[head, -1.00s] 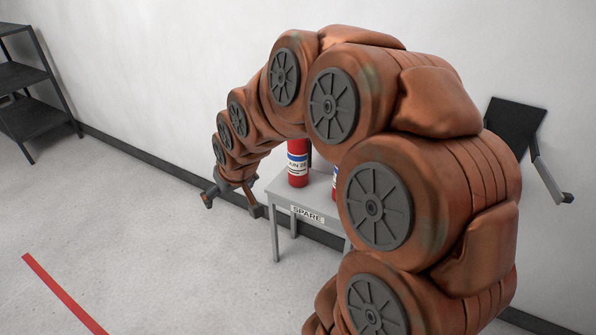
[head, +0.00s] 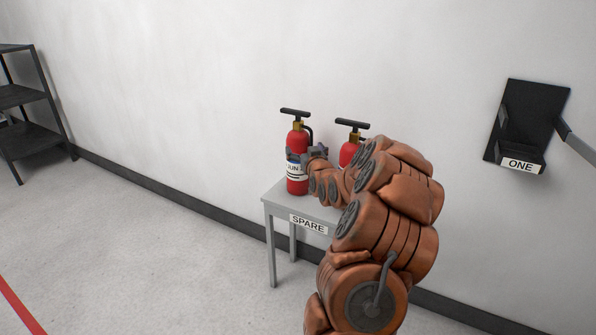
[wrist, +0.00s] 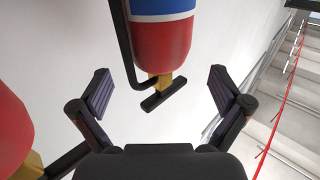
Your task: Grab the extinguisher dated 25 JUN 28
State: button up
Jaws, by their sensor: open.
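Two red extinguishers stand upright on a grey table. The left extinguisher (head: 297,178) has a blue and white label showing part of "JUN"; the rest of its date is not readable. The right extinguisher (head: 347,155) is mostly hidden behind my arm. My gripper (head: 309,153) is at the upper body of the left one, on its right side. In the wrist view my gripper (wrist: 160,92) is open, and an extinguisher (wrist: 163,40) appears upside down ahead, between the fingers' directions. Contact cannot be told. Another red extinguisher (wrist: 12,125) shows at the left edge.
The table (head: 275,205) carries a "SPARE" sign and stands near the white wall. A black wall bracket (head: 520,135) marked "ONE" hangs empty at right. A dark shelf (head: 30,140) stands at far left. The floor left of the table is clear.

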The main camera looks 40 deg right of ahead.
aim_at(301, 144)
jog(key=shift+w+d, duration=0.25)
jog(key=shift+d, duration=0.15)
jog(key=shift+b+x, duration=0.5)
jog(key=shift+x, duration=1.15)
jog(key=shift+w+d+r, duration=0.1)
jog(key=shift+w+d, duration=0.15)
jog(key=shift+w, duration=0.6)
jog(key=shift+b+x, duration=0.35)
jog(key=shift+x, duration=0.6)
jog(key=c, duration=1.5)
jog(key=shift+r, duration=0.1)
jog(key=shift+c, duration=0.6)
jog(key=shift+d+r, duration=0.1)
